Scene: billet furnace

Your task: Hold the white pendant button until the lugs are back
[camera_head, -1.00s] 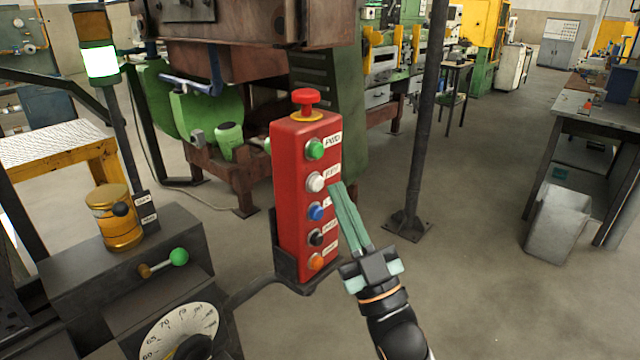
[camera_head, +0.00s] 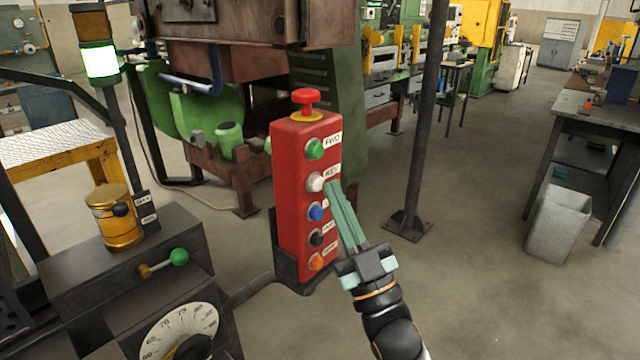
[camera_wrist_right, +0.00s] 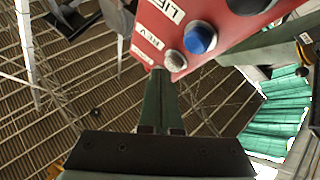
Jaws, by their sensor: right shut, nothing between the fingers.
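A red pendant box (camera_head: 290,205) stands upright in a dark holder in the middle of the head view. Its white button (camera_head: 315,182) is second from the top, below a green button and above a blue one. My right gripper (camera_head: 331,185) is shut and empty, its green fingers pointing up at the pendant. Its tips are close beside the white button. In the right wrist view the tips (camera_wrist_right: 160,73) are near the pale button (camera_wrist_right: 174,60) at the pendant's end; I cannot tell whether they touch it. My left gripper is not in view. I cannot make out the lugs.
A red mushroom button (camera_head: 306,99) tops the pendant. A dark control box (camera_head: 120,270) with a dial (camera_head: 185,330) is at the lower left. A dark post (camera_head: 425,130) stands behind my gripper. The floor to the right is clear up to a grey bin (camera_head: 557,222).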

